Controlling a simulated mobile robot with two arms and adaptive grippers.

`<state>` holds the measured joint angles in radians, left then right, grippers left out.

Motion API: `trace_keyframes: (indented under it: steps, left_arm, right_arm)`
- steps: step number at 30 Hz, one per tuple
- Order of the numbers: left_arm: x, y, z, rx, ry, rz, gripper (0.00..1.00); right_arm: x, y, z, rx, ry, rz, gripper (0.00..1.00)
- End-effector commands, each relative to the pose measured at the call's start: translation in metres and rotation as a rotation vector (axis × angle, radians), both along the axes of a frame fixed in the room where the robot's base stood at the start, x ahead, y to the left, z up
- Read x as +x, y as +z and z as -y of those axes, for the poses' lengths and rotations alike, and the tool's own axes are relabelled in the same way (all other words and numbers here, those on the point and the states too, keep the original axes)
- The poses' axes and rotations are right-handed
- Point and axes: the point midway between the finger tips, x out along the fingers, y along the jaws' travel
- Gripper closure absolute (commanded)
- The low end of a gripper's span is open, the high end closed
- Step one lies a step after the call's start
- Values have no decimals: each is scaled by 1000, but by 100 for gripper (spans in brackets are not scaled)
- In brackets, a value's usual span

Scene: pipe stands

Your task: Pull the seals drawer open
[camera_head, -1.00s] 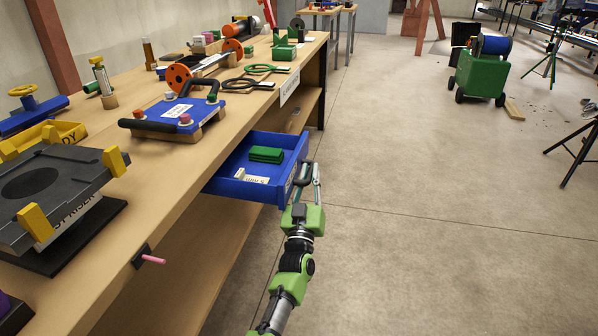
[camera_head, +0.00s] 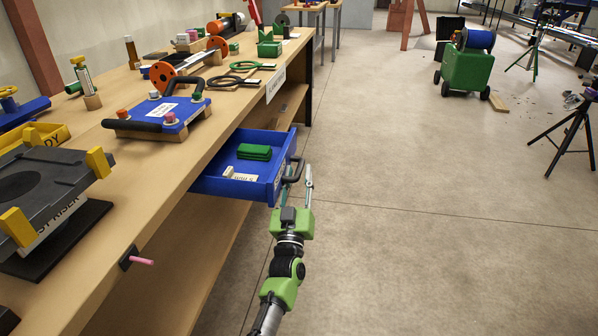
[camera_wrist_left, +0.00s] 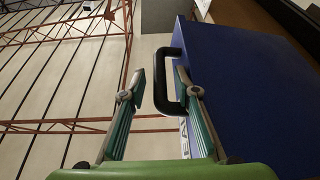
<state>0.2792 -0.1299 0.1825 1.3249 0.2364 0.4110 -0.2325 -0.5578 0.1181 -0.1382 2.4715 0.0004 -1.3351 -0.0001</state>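The blue seals drawer (camera_head: 233,187) stands pulled out from under the bench, with a green stack (camera_head: 254,152) and a small light block (camera_head: 228,171) with a white label inside. Its black handle (camera_head: 294,169) is on the front face. My left gripper (camera_head: 298,173) is at this handle. In the left wrist view, the handle bar (camera_wrist_left: 161,82) lies between the spread fingers of my left gripper (camera_wrist_left: 160,85), with gaps on both sides. One finger is between the bar and the blue drawer front (camera_wrist_left: 250,90). My right gripper is not in view.
The wooden bench (camera_head: 160,165) runs along the left, crowded with a blue plate (camera_head: 160,114), a dark riser block (camera_head: 40,185) and tools. A pink-tipped peg (camera_head: 142,261) sticks out of the bench front.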

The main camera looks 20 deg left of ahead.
Motion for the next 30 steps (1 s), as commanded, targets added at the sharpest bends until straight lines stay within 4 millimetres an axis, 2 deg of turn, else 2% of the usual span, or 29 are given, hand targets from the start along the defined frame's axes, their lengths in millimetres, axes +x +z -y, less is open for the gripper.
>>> trace_keyframes:
  steps: [6, 11, 30]
  left_arm:
    - [-34, -15, 12, 0, 0, -2, 71]
    - [-48, -21, 16, -1, -1, -1, 71]
    - [-52, -25, 19, 5, -18, -24, 71]
  right_arm:
    - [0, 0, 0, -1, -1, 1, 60]
    - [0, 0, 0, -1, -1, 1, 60]
    - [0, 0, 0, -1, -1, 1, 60]
